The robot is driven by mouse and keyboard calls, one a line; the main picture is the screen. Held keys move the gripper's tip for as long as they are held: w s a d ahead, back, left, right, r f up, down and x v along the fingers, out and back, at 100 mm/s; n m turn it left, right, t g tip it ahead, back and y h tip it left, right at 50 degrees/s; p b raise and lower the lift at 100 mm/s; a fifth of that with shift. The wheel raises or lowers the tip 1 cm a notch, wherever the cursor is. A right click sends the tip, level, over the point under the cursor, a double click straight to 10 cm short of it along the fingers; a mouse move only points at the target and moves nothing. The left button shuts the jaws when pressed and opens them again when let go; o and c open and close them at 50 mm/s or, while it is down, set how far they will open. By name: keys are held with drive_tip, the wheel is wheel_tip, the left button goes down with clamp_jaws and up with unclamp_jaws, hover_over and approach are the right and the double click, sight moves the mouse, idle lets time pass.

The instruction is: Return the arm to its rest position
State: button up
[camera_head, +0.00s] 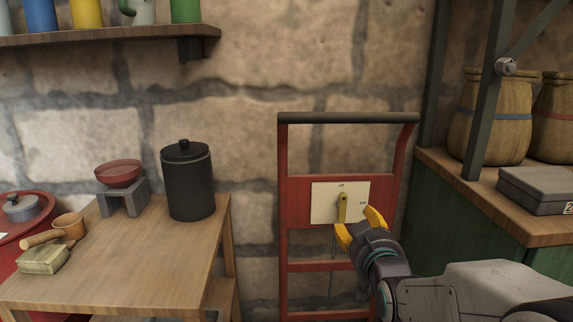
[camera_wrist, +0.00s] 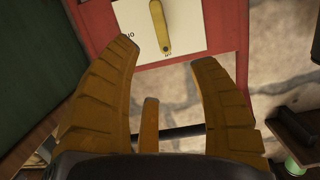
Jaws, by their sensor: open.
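My gripper (camera_head: 358,229) has yellow fingers and is open and empty, in front of a red metal frame (camera_head: 298,219) with a dark top bar. A pale plate (camera_head: 326,201) is mounted on the frame and carries a yellow lever (camera_head: 342,207). The lever is roughly upright in the head view, just beyond the left fingertip. In the wrist view the open fingers (camera_wrist: 165,75) point toward the plate (camera_wrist: 190,21), and the lever (camera_wrist: 160,27) lies beyond the fingertips with a visible space between. My arm reaches in from the lower right.
A wooden table (camera_head: 130,280) at left holds a black canister (camera_head: 188,182), a red bowl (camera_head: 120,174) on a grey stand and small items. A shelf (camera_head: 110,34) is above.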

drive_tip(key=s+r+g+p, duration=0.6)
drive_tip(key=s+r+p, duration=0.6)
drive_tip(key=s+p, duration=0.3)
drive_tip(key=s+r+g+p, duration=0.6)
drive_tip(key=s+r+p, duration=0.6)
drive_tip(key=p, duration=0.7)
drive_tip(key=s, duration=0.3)
drive_tip(key=shift+s+r+g+p, duration=0.3)
drive_tip(key=shift+s+r+g, duration=0.05)
drive_tip(key=shift+r+g, duration=0.05)
drive_tip(key=shift+a, duration=0.1)
drive_tip(key=shift+o, duration=0.9)
